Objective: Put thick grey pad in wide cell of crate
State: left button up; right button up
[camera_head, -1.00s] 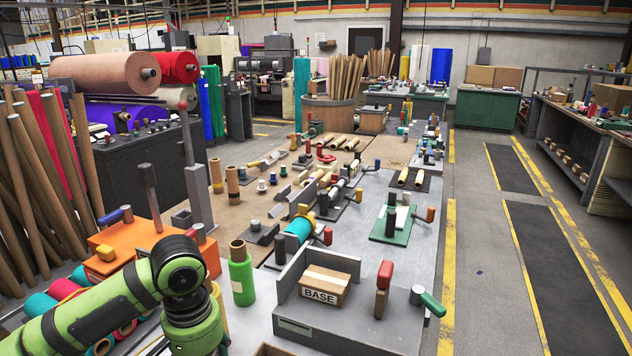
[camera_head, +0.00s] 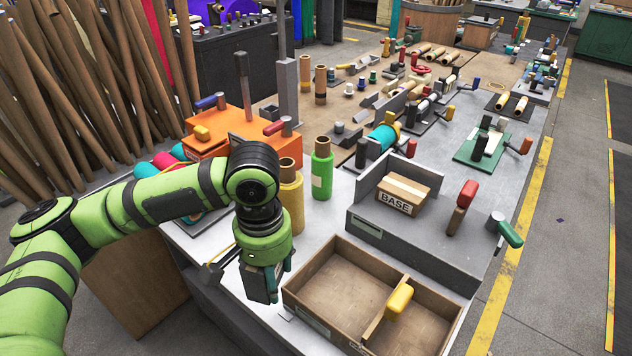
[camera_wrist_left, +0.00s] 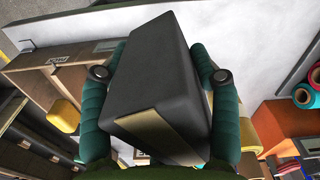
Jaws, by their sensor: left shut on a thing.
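My left gripper (camera_head: 264,284) hangs pointing down at the near-left part of the bench, just left of the crate and apart from it. It is shut on the thick grey pad (camera_wrist_left: 150,70), a dark block with a tan stripe, which fills the middle of the left wrist view between the green fingers. The open wooden crate (camera_head: 370,262) stands at the bench's near edge. A divider splits it into a wide left cell (camera_head: 345,295), which looks empty, and a narrower right cell. My right gripper is out of view.
A yellow knob (camera_head: 399,300) stands up at the crate's divider. Behind the crate is a grey fixture (camera_head: 415,244) with a BASE box (camera_head: 405,193) and a red handle (camera_head: 467,194). Yellow (camera_head: 291,195) and green (camera_head: 322,172) rolls stand upright behind the gripper.

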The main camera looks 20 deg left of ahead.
pick_arm(q)
jog(key=shift+w, duration=0.1)
jog(key=shift+w, duration=0.35)
jog(key=w+m, duration=0.4)
jog(key=w, duration=0.8)
jog(key=shift+w+a+f+m, duration=0.3)
jog(key=shift+w+a+f, duration=0.05)
jog(key=shift+a+f, duration=0.05)
